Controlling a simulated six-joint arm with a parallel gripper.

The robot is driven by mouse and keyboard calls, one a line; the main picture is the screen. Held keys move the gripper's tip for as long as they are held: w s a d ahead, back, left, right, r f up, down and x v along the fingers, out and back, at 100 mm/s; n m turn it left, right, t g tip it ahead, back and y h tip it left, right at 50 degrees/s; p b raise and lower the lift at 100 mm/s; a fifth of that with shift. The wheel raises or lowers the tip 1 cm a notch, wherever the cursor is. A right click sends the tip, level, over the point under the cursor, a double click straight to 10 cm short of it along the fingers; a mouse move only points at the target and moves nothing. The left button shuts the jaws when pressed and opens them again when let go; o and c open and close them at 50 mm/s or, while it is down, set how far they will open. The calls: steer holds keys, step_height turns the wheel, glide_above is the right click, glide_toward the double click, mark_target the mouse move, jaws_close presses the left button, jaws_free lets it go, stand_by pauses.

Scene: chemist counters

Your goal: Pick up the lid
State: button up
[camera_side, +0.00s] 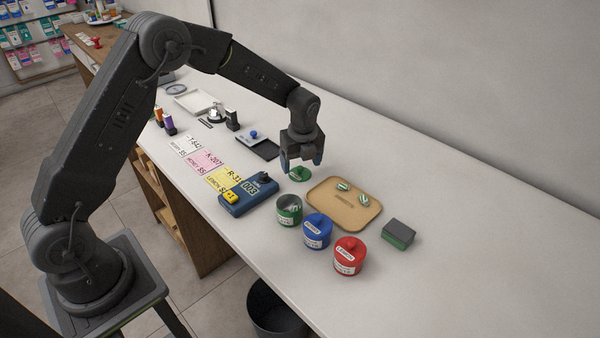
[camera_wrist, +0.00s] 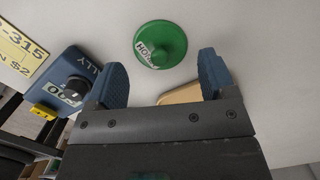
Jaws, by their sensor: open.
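A round green lid (camera_side: 299,174) with a knob and a white label lies on the white counter, left of the wooden tray. It also shows in the wrist view (camera_wrist: 160,45), near the top middle, with its label on the left side. My gripper (camera_side: 303,164) is above the counter close to the lid, pointing down. In the wrist view its two blue fingertips (camera_wrist: 163,80) are spread wide with nothing between them, and the lid lies beyond them, roughly in line with the gap. An open green tin (camera_side: 289,210) with no lid stands in front of the lid.
A wooden tray (camera_side: 327,207) holds striped sweets. A blue-lidded tin (camera_side: 317,232) and a red-lidded tin (camera_side: 349,257) stand beside the green tin. A blue device (camera_side: 248,195) and label cards (camera_side: 206,163) lie left. A grey-green block (camera_side: 398,235) sits right.

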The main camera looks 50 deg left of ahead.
mark_target(300, 170)
step_height(300, 170, down, 2)
steer(key=shift+a+f, duration=0.15)
steer(key=shift+f, duration=0.15)
jaws_close()
stand_by(0.6)
